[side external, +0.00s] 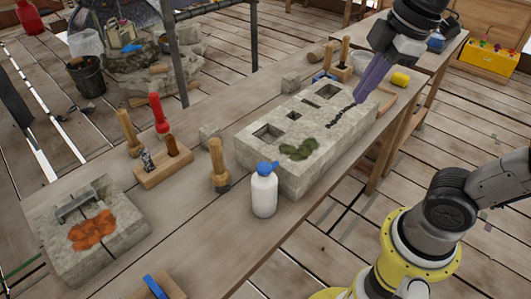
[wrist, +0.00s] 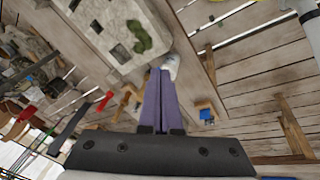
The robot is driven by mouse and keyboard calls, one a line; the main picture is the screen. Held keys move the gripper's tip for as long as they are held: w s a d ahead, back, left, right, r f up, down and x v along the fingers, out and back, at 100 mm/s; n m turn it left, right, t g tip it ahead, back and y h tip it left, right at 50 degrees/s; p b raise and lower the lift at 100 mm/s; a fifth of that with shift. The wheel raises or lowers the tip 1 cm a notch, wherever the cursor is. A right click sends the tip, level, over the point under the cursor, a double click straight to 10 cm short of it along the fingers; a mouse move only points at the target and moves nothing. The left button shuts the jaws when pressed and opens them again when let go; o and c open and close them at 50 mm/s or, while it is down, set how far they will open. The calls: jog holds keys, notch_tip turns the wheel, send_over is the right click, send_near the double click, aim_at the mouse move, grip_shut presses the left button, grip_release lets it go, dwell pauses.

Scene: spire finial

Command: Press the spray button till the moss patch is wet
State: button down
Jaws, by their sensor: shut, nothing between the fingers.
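The white spray bottle (side external: 264,195) with its blue spray button (side external: 268,167) stands upright on the bench, in front of the stone block (side external: 330,145). The green moss patch (side external: 298,149) lies on the block's top near that bottle; it looks dark green, and I cannot tell if it is wet. My gripper (side external: 359,100) is above the block's far right end, well away from the bottle, with its purple fingers shut and empty. In the wrist view the moss patch (wrist: 140,36) shows above the fingers, and the white bottle (wrist: 171,67) is partly hidden behind the fingertips.
The block has several square recesses and a dark line near my fingers. Wooden-handled tools (side external: 219,165) and a red-handled tool (side external: 160,115) stand left of the bottle. A second stone slab (side external: 120,240) with an orange patch lies front left. A yellow sponge-like piece (side external: 400,79) is right of my gripper.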

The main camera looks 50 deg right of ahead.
jog(key=w+a+r+n+g, duration=0.2)
jog(key=w+a+n, duration=0.35)
jog(key=w, duration=0.25)
jog(key=n+g, duration=0.2)
jog(key=n, duration=0.1)
send_over(265, 165)
notch_tip(265, 165, down, 4)
jog(key=shift+a+r+m, duration=0.1)
jog(key=shift+r+m, duration=0.05)
jog(key=shift+m, duration=0.1)
notch_tip(265, 165, down, 14)
jog(key=shift+f, duration=0.1)
jog(key=shift+f, duration=0.9)
